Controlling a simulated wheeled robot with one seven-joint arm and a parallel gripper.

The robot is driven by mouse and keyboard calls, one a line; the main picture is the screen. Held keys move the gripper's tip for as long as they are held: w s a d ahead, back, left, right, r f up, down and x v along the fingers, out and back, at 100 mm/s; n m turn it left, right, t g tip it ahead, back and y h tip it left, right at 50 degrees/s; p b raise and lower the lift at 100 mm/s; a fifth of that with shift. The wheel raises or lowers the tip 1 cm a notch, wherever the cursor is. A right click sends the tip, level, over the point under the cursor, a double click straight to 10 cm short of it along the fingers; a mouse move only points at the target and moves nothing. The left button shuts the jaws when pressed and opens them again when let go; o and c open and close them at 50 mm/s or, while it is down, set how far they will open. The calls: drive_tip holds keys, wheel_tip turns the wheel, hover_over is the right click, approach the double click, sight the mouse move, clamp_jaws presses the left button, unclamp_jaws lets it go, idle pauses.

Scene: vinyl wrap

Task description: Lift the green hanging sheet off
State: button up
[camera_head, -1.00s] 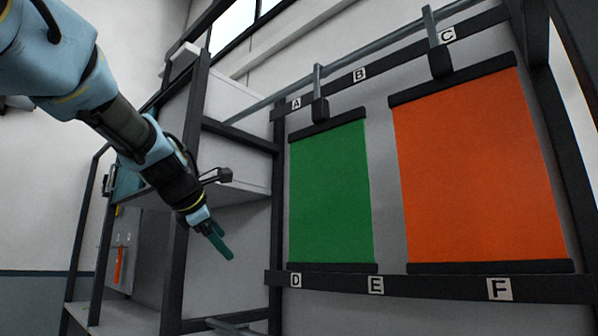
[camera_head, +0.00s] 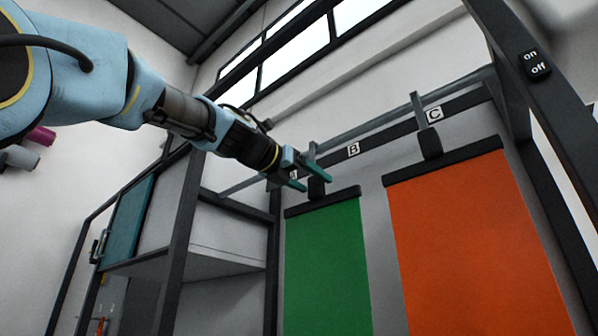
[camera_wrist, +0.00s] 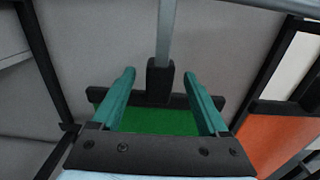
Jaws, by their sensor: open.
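The green sheet (camera_head: 325,262) hangs on the left of the rack from a black top bar. A black hanger block (camera_head: 317,188) sits at the middle of that bar. My gripper (camera_head: 312,182) is open, with its two teal fingers close to the block in the head view. In the wrist view the block (camera_wrist: 160,82) shows between the fingers (camera_wrist: 158,85), with a grey hook strip rising above it. I cannot tell whether a finger touches it. Part of the green sheet (camera_wrist: 160,122) shows below the bar, between the fingers.
An orange sheet (camera_head: 470,250) hangs to the right from its own black hanger block (camera_head: 430,144). A grey rail (camera_head: 370,126) runs above both sheets, with a dark labelled bar behind it. A dark frame post (camera_head: 178,250) and a white shelf stand left of the green sheet.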

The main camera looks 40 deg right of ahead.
drive_tip(key=p+x, duration=0.2)
drive_tip(key=x, duration=0.4)
drive_tip(key=shift+d, duration=0.15)
clamp_jaws()
idle(0.5)
drive_tip(key=shift+r+p, duration=0.15)
drive_tip(key=shift+p, duration=0.15)
drive_tip(key=shift+r+p, duration=0.95)
drive_tip(key=shift+p, duration=0.15)
